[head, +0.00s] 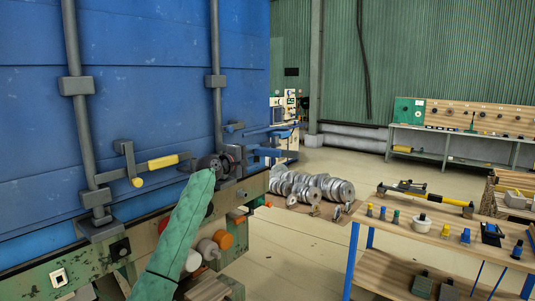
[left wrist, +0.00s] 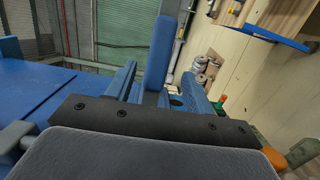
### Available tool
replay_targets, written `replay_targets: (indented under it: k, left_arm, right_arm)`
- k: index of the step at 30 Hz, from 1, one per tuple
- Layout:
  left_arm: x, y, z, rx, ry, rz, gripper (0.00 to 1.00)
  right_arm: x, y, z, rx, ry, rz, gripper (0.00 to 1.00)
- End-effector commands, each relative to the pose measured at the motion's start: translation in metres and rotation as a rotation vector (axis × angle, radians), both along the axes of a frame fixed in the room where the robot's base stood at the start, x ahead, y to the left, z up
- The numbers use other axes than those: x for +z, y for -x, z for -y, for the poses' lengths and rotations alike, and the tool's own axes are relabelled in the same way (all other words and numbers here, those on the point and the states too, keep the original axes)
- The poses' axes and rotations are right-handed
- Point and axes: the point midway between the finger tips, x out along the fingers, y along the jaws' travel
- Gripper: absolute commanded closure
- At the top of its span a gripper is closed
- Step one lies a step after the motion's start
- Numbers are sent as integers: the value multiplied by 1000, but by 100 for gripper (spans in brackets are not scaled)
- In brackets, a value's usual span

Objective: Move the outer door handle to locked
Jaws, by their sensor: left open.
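Two upright lock bars run down the blue container door (head: 140,60). In the left wrist view a blue handle grip (left wrist: 158,55) stands between the open fingers of the gripper (left wrist: 160,85). Contact cannot be told. My right gripper is out of view.
A wooden-topped table (head: 390,222) with small parts and a yellow-handled tool stands at the right. Orange and white rollers (head: 208,249) sit below the door beside my arm.

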Motion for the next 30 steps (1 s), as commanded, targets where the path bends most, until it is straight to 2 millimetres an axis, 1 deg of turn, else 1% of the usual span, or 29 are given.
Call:
replay_targets:
  k: [6, 14, 18, 24, 30]
  left_arm:
    - [4, -15, 16, -1, -1, 1, 47]
    - [3, -36, 36, 0, -2, 1, 47]
    - [3, -47, 46, 0, -3, 1, 47]
    - [0, -53, 52, 1, -3, 3, 47]
    - [0, -53, 52, 1, -3, 3, 47]
  right_arm:
    - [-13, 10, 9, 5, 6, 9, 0]
    - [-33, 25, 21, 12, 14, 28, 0]
    - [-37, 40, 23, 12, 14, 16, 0]
    - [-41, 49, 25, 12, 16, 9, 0]
    - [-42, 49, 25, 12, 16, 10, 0]
